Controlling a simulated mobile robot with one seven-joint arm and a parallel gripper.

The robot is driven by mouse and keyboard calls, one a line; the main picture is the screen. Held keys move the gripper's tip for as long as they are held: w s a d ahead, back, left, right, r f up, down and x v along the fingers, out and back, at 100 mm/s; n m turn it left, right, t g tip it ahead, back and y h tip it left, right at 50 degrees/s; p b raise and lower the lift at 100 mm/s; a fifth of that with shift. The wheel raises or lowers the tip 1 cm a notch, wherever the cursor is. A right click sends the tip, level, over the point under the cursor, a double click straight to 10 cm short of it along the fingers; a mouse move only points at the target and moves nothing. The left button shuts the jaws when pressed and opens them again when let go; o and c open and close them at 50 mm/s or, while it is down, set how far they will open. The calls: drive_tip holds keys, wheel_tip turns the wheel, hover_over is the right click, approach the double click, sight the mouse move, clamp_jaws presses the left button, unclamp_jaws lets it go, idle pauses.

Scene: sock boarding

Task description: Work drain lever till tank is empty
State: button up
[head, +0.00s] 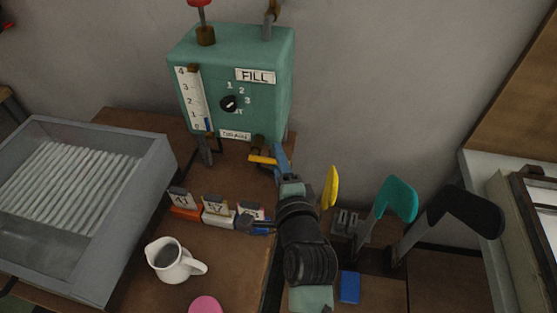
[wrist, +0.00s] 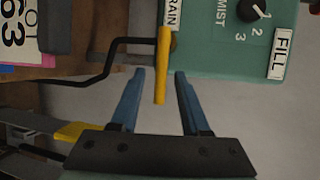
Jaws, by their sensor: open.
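The teal tank (head: 275,95) stands against the wall on the brown bench. Its gauge (head: 190,97) is marked up to 4, and a short blue column shows near the bottom. The yellow drain lever (head: 262,160) sticks out under the DRAIN label (head: 235,135); it also shows in the wrist view (wrist: 162,65). My gripper (head: 279,149) is at the lever's right end. In the wrist view my gripper (wrist: 159,73) is open, with the yellow lever between its two blue fingers and a gap visible on each side.
A dial (head: 229,103) and FILL label (head: 255,76) are on the tank's front. A grey tray (head: 150,185) stands left, a white jug (head: 167,262) in front. Numbered tags (head: 213,207) stand on the bench below the tank. Teal (head: 400,197) and black (head: 467,213) sock boards stand right.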

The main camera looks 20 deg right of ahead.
drive_tip(key=shift+w, duration=0.1)
clamp_jaws()
idle(1.4)
